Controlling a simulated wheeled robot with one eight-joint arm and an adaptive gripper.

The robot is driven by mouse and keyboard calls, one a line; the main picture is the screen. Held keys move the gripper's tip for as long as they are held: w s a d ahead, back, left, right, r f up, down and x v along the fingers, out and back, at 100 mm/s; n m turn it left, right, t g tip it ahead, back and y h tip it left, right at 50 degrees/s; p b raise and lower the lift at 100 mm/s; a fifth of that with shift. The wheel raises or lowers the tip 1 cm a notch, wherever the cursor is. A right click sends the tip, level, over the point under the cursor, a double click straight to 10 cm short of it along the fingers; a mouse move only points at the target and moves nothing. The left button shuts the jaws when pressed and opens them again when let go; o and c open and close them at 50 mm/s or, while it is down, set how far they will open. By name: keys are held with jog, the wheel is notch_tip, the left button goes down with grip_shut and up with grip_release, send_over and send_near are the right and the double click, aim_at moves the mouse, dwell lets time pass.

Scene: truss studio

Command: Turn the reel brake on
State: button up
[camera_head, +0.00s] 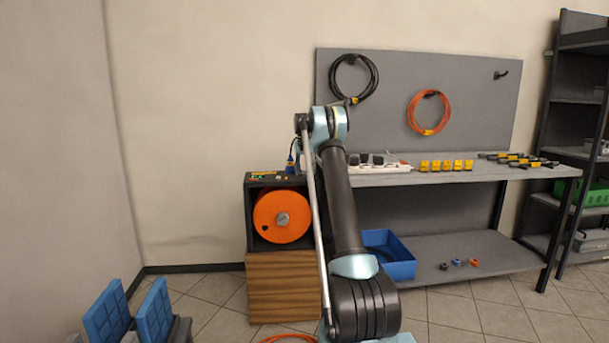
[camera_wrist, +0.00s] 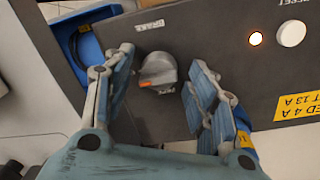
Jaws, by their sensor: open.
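The reel brake knob (camera_wrist: 157,74) is a grey rotary knob with an orange mark on its left side, on a dark panel (camera_wrist: 205,30). A small upside-down label (camera_wrist: 150,25), apparently reading BRAKE, sits beside it. My gripper (camera_wrist: 161,60) is open, with one finger on each side of the knob. A gap shows on both sides, so no grip is visible. In the head view the orange reel (camera_head: 282,216) sits in a dark housing (camera_head: 250,222) with the panel on top. My arm hides most of my gripper there, and the knob cannot be made out.
A lit indicator (camera_wrist: 255,38) and a white reset button (camera_wrist: 291,33) lie right of the knob, above a yellow label (camera_wrist: 298,106). The workbench (camera_head: 450,178) with a power strip (camera_head: 375,169) stands right of the reel. A blue bin (camera_head: 400,270) is on its lower shelf.

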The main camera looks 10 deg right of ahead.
aim_at(304, 172)
jog(key=shift+r, duration=0.1)
notch_tip(304, 172, up, 12)
jog(key=shift+w+a+f, duration=0.2)
jog(key=shift+a, duration=0.15)
dwell(0.4)
